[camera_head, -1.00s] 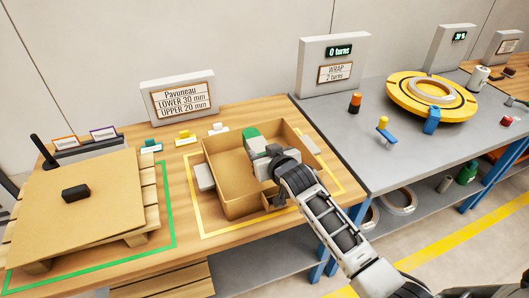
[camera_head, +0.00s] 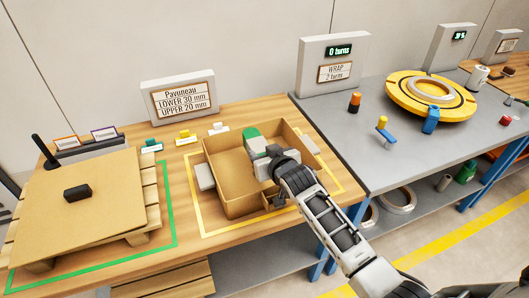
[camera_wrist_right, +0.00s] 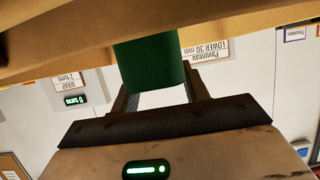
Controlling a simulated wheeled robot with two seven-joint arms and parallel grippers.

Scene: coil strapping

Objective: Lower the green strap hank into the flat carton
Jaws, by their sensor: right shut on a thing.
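The flat carton (camera_head: 228,208) is an open brown box on the wooden bench, inside a yellow outline. My right gripper (camera_head: 257,148) reaches over its right side and is at the carton's far part. It is shut on the green strap hank (camera_head: 250,132), whose top shows beyond the fingers in the head view. In the right wrist view the hank (camera_wrist_right: 150,64) sits between the two fingers, and a carton wall (camera_wrist_right: 230,20) crosses the picture. The hank's far end is hidden, so I cannot tell whether it touches the carton floor. My left gripper is not in view.
A pallet with a brown sheet (camera_head: 110,205) and a black block (camera_head: 77,193) stands at left. Grey blocks (camera_head: 205,177) flank the carton. Small coloured samples (camera_head: 185,137) and a sign (camera_head: 180,98) stand behind. A grey table with a yellow turntable (camera_head: 400,98) is at right.

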